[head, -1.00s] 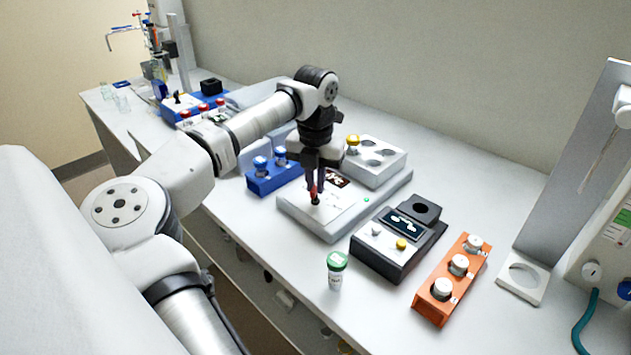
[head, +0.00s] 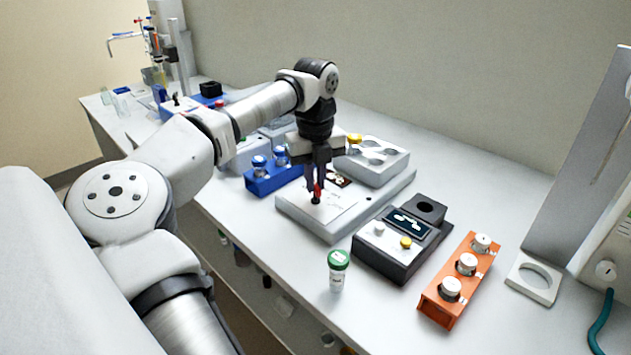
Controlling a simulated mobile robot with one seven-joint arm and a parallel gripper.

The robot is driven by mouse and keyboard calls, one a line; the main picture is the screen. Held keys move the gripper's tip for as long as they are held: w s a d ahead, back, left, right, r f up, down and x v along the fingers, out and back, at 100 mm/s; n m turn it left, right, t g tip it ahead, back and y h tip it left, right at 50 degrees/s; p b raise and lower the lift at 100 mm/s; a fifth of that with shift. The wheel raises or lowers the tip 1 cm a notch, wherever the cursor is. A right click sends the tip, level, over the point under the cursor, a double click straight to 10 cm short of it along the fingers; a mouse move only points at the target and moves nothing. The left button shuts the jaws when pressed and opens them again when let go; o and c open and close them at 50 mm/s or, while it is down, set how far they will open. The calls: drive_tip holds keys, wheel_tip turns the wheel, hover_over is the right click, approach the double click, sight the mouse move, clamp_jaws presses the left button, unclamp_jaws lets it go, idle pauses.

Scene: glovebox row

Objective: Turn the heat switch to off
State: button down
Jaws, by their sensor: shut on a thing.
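The heat switch (head: 316,199) is a small black lever with a red part, on the sloped front panel of a pale grey heater unit (head: 322,226). My gripper (head: 317,187) points down from above with its dark fingers closed around the switch. The fingers hide part of the switch, and its exact setting is hard to read. A block with round wells (head: 385,169) stands at the unit's rear, with a yellow-capped vial (head: 354,140) in one well.
A black instrument (head: 393,253) with a yellow knob stands right of the heater. A green-capped vial (head: 337,279) stands in front. An orange rack (head: 437,311) holds white-capped vials farther right. A blue rack (head: 262,186) is close on the left. Bare bench lies around the green-capped vial.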

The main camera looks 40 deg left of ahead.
drive_tip(key=shift+n, duration=0.3)
drive_tip(key=c, duration=1.5)
unclamp_jaws()
drive_tip(key=shift+r, duration=0.15)
wheel_tip(320, 180, up, 14)
drive_tip(key=p, duration=0.9)
drive_tip(key=shift+f+p, duration=0.2)
drive_tip(key=shift+p, duration=0.2)
